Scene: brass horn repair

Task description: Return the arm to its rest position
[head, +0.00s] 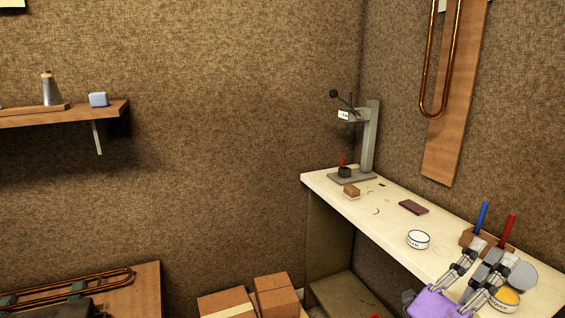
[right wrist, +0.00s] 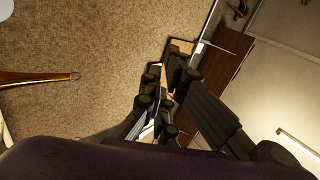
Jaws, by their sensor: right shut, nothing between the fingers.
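My right gripper (head: 490,258) is at the lower right of the head view, above the near end of the cream workbench (head: 385,222). It is shut and empty. In the right wrist view its dark fingers (right wrist: 170,72) show with nothing held between them. The purple part below it is my own wrist. My left gripper is not in view.
Close around the gripper are a white tin (head: 418,239), an open tin with yellow contents (head: 506,298), and a blue-handled tool (head: 482,217) beside a red-handled one (head: 508,229). A press (head: 366,140) stands at the bench's far end. Cardboard boxes (head: 277,295) sit left of the bench.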

